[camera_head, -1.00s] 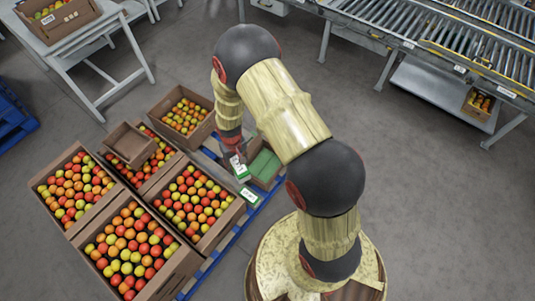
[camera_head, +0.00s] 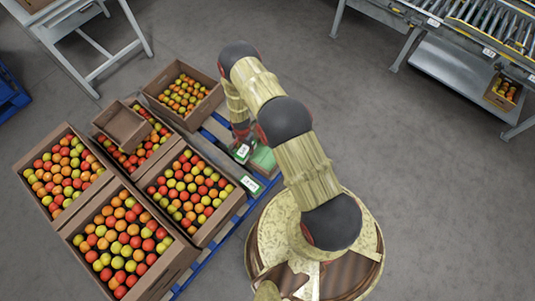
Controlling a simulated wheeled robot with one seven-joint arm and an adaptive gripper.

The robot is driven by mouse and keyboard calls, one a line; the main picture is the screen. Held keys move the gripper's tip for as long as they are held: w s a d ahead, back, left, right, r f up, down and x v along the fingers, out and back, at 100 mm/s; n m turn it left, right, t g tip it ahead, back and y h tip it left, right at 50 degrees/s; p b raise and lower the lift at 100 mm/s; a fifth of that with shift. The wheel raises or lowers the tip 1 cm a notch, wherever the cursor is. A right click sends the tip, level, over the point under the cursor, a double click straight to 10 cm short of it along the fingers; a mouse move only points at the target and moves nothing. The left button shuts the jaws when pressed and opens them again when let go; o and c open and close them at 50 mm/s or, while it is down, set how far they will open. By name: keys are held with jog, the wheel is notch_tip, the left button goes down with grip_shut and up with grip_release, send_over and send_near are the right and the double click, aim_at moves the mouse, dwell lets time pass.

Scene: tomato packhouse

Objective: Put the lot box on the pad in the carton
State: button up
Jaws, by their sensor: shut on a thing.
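The carton with a green pad (camera_head: 264,160) sits on the blue pallet, partly hidden behind my arm. My gripper (camera_head: 241,139) is at the carton's left side, pointing down, its fingers small and mostly hidden by the wrist. It is shut on a green lot box with a white label (camera_head: 241,152). The held box overlaps the left part of the carton in the picture; I cannot tell whether it touches the pad. A second green box with a white label (camera_head: 250,184) lies just below the carton, apart from the gripper.
Several crates of tomatoes (camera_head: 127,245) crowd the pallet's left side. An empty brown box (camera_head: 122,125) rests on one crate. Another tomato crate (camera_head: 205,108) stands behind, left of my gripper. A blue pallet edge (camera_head: 205,262) runs along the front. Grey floor is open to the right.

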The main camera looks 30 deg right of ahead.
jog(key=shift+m, duration=0.8)
jog(key=f, duration=0.4)
jog(key=shift+s+d+f+b, duration=0.2)
jog(key=shift+s+f+b, duration=0.05)
jog(key=shift+f+b, duration=0.15)
jog(key=w+d+f+b, duration=0.1)
jog(key=d+f+b, duration=0.1)
jog(key=d+f, duration=0.1)
jog(key=w+d+f+b, duration=0.1)
jog(key=d+f+b, duration=0.1)
jog(key=d, duration=0.3)
jog(key=w+d+f+b, duration=0.1)
jog(key=d+f+b, duration=0.1)
jog(key=d+f, duration=0.2)
jog(key=shift+w+d+f, duration=0.2)
jog(key=shift+d+f, duration=0.1)
jog(key=shift+d, duration=0.2)
jog(key=shift+d+f+b, duration=0.15)
jog(key=shift+f+b, duration=0.25)
jog(key=shift+f, duration=0.5)
jog(key=shift+d+f+b, duration=0.1)
jog(key=shift+f+b, duration=0.3)
jog(key=shift+f, duration=0.45)
jog(key=shift+f, duration=0.15)
jog(key=o, duration=1.4)
jog(key=shift+o, duration=0.2)
